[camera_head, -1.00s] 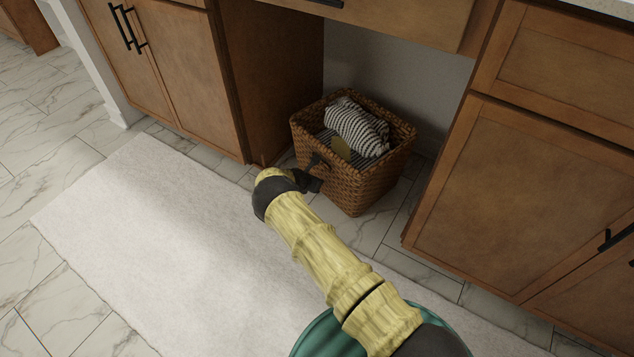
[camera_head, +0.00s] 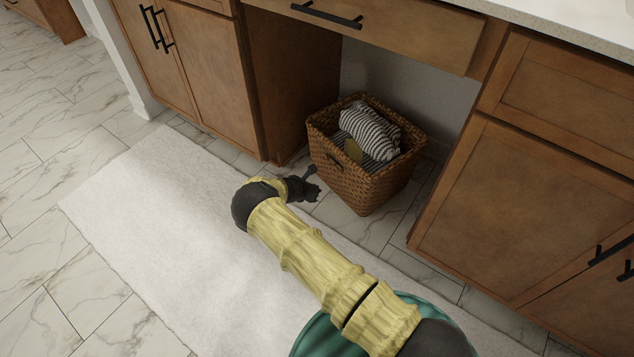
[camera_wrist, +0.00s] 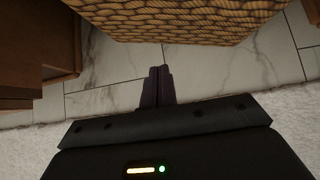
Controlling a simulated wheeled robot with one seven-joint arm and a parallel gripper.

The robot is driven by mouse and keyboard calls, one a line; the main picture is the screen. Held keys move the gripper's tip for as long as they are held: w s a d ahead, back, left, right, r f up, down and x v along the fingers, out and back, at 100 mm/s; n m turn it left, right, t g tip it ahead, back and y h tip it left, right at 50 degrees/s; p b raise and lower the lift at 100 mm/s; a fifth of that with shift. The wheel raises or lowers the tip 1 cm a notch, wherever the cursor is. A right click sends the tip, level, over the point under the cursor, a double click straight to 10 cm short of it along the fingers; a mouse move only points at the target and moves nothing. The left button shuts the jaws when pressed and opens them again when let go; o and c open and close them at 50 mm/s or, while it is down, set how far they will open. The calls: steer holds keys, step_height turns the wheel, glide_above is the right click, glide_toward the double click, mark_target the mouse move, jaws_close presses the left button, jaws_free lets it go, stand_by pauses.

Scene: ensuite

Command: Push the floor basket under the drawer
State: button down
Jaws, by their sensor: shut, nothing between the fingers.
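The floor basket (camera_head: 362,187) is brown wicker and stands upright on the tile in the knee space between two cabinets. A striped cloth (camera_head: 370,130) lies in it. The drawer (camera_head: 390,32) with a black bar handle is above and behind the basket. My gripper (camera_head: 312,174) is low in front of the basket's left corner, shut and apart from it. In the wrist view the shut fingers (camera_wrist: 158,84) point at the basket's woven side (camera_wrist: 190,22), with a strip of tile between.
A white rug (camera_head: 150,220) lies along the cabinets. The left cabinet (camera_head: 200,75) and right cabinet (camera_head: 530,210) flank the knee space. Bare tile lies between the basket and the right cabinet.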

steer(key=s+d+r+m+g+y+p, duration=0.1)
steer(key=s+d+r+m+g+p, duration=0.2)
steer(key=r+m, duration=0.5)
steer(key=s+d+r+m+p, duration=0.25)
steer(key=s+d+r, duration=0.2)
steer(key=r, duration=0.85)
steer(key=s+d+r+m+g+y+p, duration=0.1)
steer(key=s+d+r+m+g+p, duration=0.15)
steer(key=d+r+m, duration=0.55)
steer(key=s+r+m+y+p, duration=0.3)
steer(key=s+r+m, duration=0.7)
steer(key=s+r, duration=1.1)
step_height(320, 180, up, 2)
steer(key=t+p, duration=0.1)
steer(key=p, duration=0.1)
steer(key=shift+s+d+r+p, duration=0.15)
steer(key=shift+s+d+p, duration=0.25)
